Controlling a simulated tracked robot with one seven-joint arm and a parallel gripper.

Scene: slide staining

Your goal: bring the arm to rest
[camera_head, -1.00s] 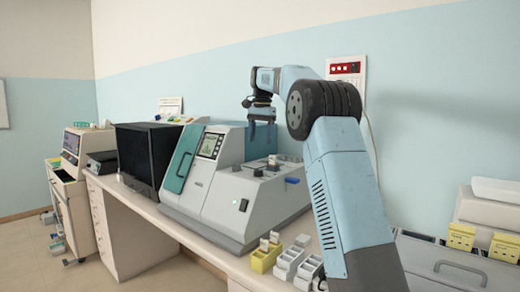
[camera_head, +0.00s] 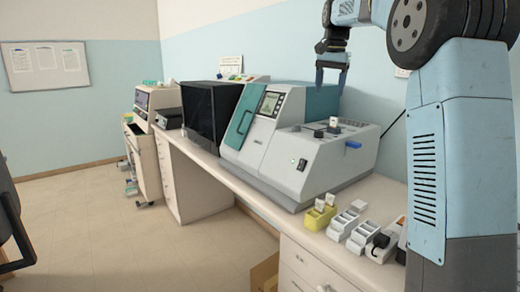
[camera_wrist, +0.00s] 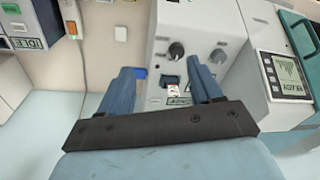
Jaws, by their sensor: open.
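My arm stands at the right of the head view, its upper part cut off by the top edge. My gripper (camera_head: 332,78) hangs fingers down above the grey and teal staining machine (camera_head: 335,165), apart from it. In the wrist view my gripper (camera_wrist: 162,90) is open, with two blue fingers spread and nothing held between them. The machine's top panel with knobs (camera_wrist: 177,50) and a small slot holding a light, labelled piece (camera_wrist: 172,86) lies beyond the fingers. The machine's screen (camera_wrist: 288,76) shows at the right of the wrist view.
A yellow rack (camera_head: 318,216) and white racks (camera_head: 345,222) stand on the bench in front of the machine. A dark box-shaped unit (camera_head: 212,112) stands left of the machine. A noticeboard (camera_head: 46,69) hangs on the wall.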

